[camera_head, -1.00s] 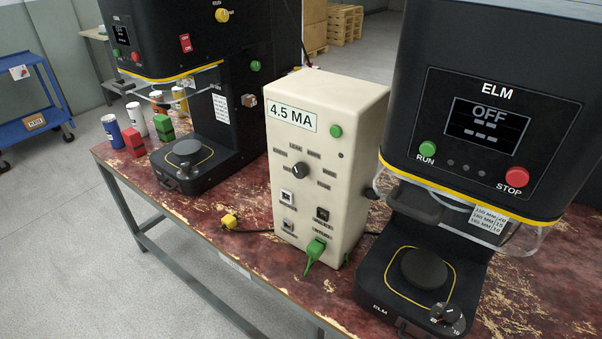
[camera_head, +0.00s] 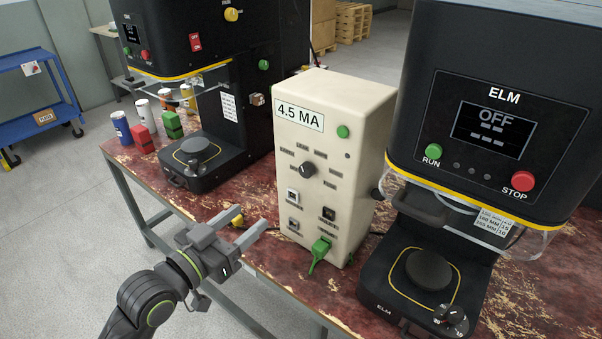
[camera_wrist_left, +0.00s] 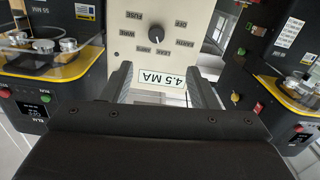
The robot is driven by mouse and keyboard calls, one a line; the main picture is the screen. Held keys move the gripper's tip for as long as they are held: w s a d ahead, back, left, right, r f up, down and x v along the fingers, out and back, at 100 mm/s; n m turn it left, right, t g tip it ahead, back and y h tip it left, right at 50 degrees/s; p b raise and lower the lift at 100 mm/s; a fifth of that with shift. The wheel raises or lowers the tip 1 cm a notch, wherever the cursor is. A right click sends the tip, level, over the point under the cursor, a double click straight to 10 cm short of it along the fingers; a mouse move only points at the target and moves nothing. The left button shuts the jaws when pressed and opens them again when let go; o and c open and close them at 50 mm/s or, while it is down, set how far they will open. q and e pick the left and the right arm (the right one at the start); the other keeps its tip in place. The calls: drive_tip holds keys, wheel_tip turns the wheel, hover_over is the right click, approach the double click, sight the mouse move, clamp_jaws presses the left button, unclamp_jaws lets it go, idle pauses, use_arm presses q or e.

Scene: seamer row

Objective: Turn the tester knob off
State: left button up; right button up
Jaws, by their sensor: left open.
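The tester (camera_head: 345,150) is a cream box standing on the worn red bench, with a "4.5 MA" label and a green button on its upper front. Its black rotary knob (camera_head: 307,170) sits mid-panel, ringed by small word labels. In the left wrist view the knob (camera_wrist_left: 156,40) appears upside down, with OFF and FUSE among the labels; its exact setting is too small to tell. My left gripper (camera_head: 252,220) is open and empty, in front of the tester, lower and left of the knob, apart from it. Its fingers (camera_wrist_left: 160,72) frame the panel. My right gripper is not in view.
A black ELM seamer (camera_head: 490,120) with its display at OFF stands right of the tester; another seamer (camera_head: 205,100) stands left. A green plug piece (camera_head: 319,252) sticks out low on the tester. A yellow connector (camera_head: 237,220) lies behind my gripper. Cans stand at far left.

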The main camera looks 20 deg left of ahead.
use_arm(q)
drive_tip(key=p, duration=0.2)
approach(304, 172)
drive_tip(key=x, duration=0.9)
drive_tip(key=c, duration=1)
drive_tip(key=shift+o, duration=0.2)
